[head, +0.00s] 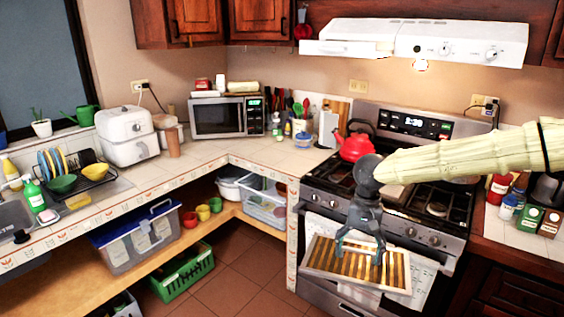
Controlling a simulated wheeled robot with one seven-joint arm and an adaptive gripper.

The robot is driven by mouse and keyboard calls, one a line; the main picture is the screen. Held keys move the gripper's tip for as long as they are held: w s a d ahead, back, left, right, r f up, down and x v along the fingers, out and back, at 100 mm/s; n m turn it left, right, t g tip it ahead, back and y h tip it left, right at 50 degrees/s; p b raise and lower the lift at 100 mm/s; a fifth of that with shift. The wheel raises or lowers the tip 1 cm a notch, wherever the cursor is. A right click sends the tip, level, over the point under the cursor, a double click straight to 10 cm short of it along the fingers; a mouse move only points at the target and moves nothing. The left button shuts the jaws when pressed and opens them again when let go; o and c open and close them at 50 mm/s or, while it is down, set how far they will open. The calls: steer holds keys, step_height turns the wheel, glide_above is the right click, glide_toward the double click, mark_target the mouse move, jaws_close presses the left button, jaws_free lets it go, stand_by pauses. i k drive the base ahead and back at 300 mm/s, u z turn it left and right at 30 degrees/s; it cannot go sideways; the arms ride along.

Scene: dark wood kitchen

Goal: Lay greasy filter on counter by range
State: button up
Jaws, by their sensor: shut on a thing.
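The greasy filter (325,258) is a flat, silver-framed panel with yellow-brown and dark slats. It hangs in front of the oven door, tilted, with its broad face toward the head camera. My gripper (361,253) points down and is shut on the filter; its fingers cover part of the panel, so the exact grip is hard to see. The range (408,232) stands behind, with a red kettle (357,143) on its left rear. The tiled counter runs left of the range (285,157), and a shorter tiled piece lies to its right (505,232).
The left counter has bare tile near the corner, with a microwave (226,117), utensils and a cutting board (330,122) along the back. The right counter holds several jars and boxes (527,217) at its rear. The range hood (420,42) is above.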

mark_target(287, 159)
steer(key=u, duration=0.6)
steer(key=i, duration=0.3)
steer(key=u, duration=1)
steer(key=i, duration=1.2)
steer(key=z, duration=0.35)
steer(key=i, duration=0.85)
steer(key=z, duration=0.85)
